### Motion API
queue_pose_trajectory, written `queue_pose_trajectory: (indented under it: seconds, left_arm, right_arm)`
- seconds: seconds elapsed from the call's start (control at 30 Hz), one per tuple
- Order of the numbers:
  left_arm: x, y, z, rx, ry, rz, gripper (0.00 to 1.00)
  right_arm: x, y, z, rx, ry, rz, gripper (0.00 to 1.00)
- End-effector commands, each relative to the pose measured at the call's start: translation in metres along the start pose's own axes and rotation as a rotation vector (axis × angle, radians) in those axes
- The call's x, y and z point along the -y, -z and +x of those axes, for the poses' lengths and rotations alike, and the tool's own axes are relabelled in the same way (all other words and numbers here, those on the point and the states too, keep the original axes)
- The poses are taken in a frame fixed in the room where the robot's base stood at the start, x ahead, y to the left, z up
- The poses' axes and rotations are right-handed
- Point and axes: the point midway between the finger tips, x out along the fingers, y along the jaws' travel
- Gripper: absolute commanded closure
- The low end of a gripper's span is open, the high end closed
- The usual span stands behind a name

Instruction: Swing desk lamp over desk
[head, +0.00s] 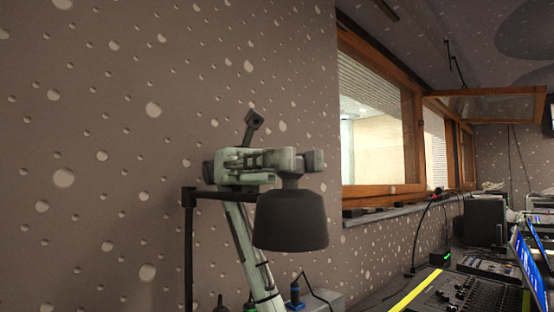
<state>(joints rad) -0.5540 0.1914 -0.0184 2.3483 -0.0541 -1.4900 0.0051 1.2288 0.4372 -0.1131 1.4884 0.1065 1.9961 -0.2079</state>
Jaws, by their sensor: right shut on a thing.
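The desk lamp has a dark grey, bell-shaped shade (290,221) that hangs mouth down near the middle of the head view. Its pale green arm (242,245) rises from the bottom edge, leaning left, to a thick joint (250,168) from which the shade hangs to the right. A dark block sticks up above the joint. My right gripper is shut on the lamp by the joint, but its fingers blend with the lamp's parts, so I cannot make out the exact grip. The lamp's base is below the picture. My left gripper is not in view.
A thin dark upright (188,255) stands left of the lamp, close to the spotted wall (90,140). At lower right are a mixing console (470,297), a black speaker box (485,221) and tilted blue screens. A wood-framed window (380,110) is behind.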

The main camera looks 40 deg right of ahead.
Motion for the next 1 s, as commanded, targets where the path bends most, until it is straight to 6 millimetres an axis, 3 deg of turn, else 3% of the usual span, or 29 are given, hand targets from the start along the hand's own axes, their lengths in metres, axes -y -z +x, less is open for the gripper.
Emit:
queue_pose_trajectory:
  seconds: [0.4, 0.43, 0.6, 0.87, 1.0]
  left_arm:
    - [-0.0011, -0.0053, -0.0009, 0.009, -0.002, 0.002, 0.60]
    - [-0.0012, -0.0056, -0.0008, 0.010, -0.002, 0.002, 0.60]
    - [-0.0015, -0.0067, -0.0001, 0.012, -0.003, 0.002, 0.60]
    - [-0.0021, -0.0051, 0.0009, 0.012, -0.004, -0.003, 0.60]
    - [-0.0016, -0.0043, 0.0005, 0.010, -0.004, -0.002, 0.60]
  right_arm:
    - [-0.0009, -0.0013, -0.0008, 0.004, -0.004, 0.001, 1.00]
    - [-0.0009, -0.0012, -0.0008, 0.004, -0.004, 0.001, 0.72]
    - [-0.0009, -0.0009, -0.0006, 0.003, -0.004, 0.001, 0.53]
    - [-0.0009, -0.0009, -0.0004, 0.002, -0.004, 0.001, 0.53]
    - [-0.0008, -0.0104, -0.0004, 0.000, -0.005, -0.001, 0.53]
